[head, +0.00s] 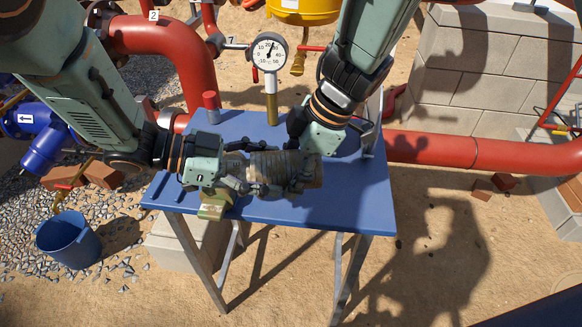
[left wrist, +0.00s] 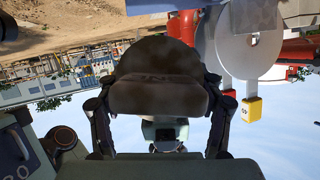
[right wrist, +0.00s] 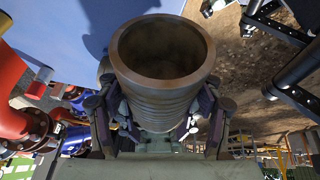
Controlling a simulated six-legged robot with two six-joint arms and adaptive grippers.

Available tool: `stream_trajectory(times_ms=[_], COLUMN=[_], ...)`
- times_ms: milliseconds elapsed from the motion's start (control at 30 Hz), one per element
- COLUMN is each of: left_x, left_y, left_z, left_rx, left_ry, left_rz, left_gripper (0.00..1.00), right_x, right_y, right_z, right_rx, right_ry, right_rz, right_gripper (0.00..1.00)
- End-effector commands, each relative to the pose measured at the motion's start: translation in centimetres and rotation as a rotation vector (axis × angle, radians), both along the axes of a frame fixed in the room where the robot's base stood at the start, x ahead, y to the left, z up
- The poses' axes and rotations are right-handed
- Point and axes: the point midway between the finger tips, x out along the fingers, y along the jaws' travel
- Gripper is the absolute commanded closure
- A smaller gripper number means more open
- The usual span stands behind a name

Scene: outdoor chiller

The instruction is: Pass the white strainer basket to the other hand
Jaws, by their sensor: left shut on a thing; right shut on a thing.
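The strainer basket (head: 272,165) is a ribbed, tan-grey cylinder held on its side above the blue table (head: 345,200). My left gripper (head: 258,168) is shut on it from the left, with fingers along both sides. My right gripper (head: 297,155) is also shut on it, at its right part. The right wrist view shows the basket's ribbed wall (right wrist: 165,95) and round open mouth between the fingers. In the left wrist view the basket (left wrist: 158,85) is a dark, shaded shape between both fingers. The grippers hide parts of it.
A pale green block (head: 215,207) is on the table's left front, below my left gripper. A dial gauge (head: 269,52) stands behind the table. Red pipes (head: 430,150) run behind and to the right. A blue bucket (head: 68,240) is on the gravel at left.

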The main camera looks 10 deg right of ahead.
Motion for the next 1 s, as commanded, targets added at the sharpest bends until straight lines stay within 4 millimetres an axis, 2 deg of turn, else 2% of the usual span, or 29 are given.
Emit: stream_trajectory(times_ms=[33, 267, 300, 567, 1000], left_x=[0.06, 0.07, 0.07, 0.05, 0.13], left_y=[-0.02, -0.02, -0.02, -0.02, 0.53], left_z=[0.08, 0.09, 0.09, 0.06, 0.28], left_rx=[-0.001, -0.002, -0.002, -0.001, -0.002], left_ry=[-0.001, -0.002, -0.002, -0.001, -0.001], left_rz=[0.0, 0.001, 0.001, 0.0, 0.003], left_gripper=[0.72, 0.72, 0.3, 0.08, 0.06], right_x=[-0.04, -0.06, -0.04, -0.03, -0.01], right_y=[0.01, 0.02, 0.03, 0.02, 0.01], right_z=[0.0, -0.01, 0.02, 0.01, 0.03], right_rx=[0.001, 0.001, 0.002, 0.001, 0.001], right_ry=[0.001, 0.002, 0.002, 0.001, 0.0], right_rz=[0.0, 0.001, 0.001, 0.0, 0.0], right_gripper=[0.54, 0.73, 0.73, 0.73, 0.73])
